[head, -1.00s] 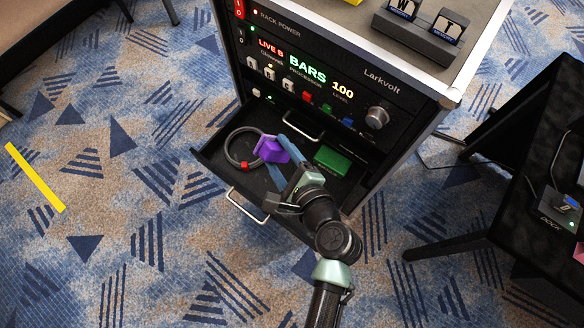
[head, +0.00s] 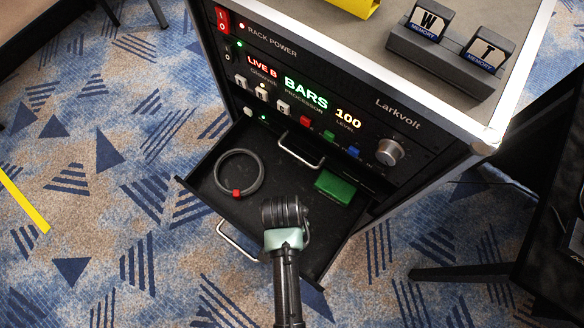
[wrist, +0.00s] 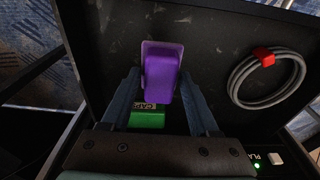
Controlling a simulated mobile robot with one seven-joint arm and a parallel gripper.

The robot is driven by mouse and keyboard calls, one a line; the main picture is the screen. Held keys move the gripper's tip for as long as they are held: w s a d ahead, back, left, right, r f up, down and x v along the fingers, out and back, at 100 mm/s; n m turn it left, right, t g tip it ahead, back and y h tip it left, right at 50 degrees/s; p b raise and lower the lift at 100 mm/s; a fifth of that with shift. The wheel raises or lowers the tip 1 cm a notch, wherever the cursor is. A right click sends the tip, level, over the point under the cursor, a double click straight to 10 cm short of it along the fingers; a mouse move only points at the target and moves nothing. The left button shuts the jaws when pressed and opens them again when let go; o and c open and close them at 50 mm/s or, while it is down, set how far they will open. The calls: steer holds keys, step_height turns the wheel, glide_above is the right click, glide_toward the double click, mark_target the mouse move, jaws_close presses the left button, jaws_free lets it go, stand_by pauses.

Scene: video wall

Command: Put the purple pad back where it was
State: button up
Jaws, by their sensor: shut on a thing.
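The purple pad (wrist: 161,75) is between the fingers of my gripper (wrist: 161,82) in the wrist view, and the gripper is shut on it. The open drawer (head: 207,168) of the rack lies below, with its dark floor behind the pad. In the head view my wrist is over the drawer's front part and hides the pad and the fingers. I cannot tell how high the pad is above the drawer floor.
A coiled grey cable (head: 221,187) with a red tie lies at the drawer's left. A green block (head: 335,187) lies at its right, and part of it shows beneath the pad in the wrist view. The rack's front panel (head: 300,110) rises behind the drawer.

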step_height(320, 180, down, 7)
steer(key=shift+r+b, duration=0.1)
steer(key=shift+b, duration=0.65)
steer(key=o, duration=1.2)
steer(key=r+p, duration=0.1)
steer(key=r, duration=0.3)
steer(key=s+r+p, duration=0.1)
steer(key=r, duration=0.3)
steer(key=a+r+p, duration=0.1)
steer(key=r, duration=0.3)
steer(key=shift+s, duration=0.15)
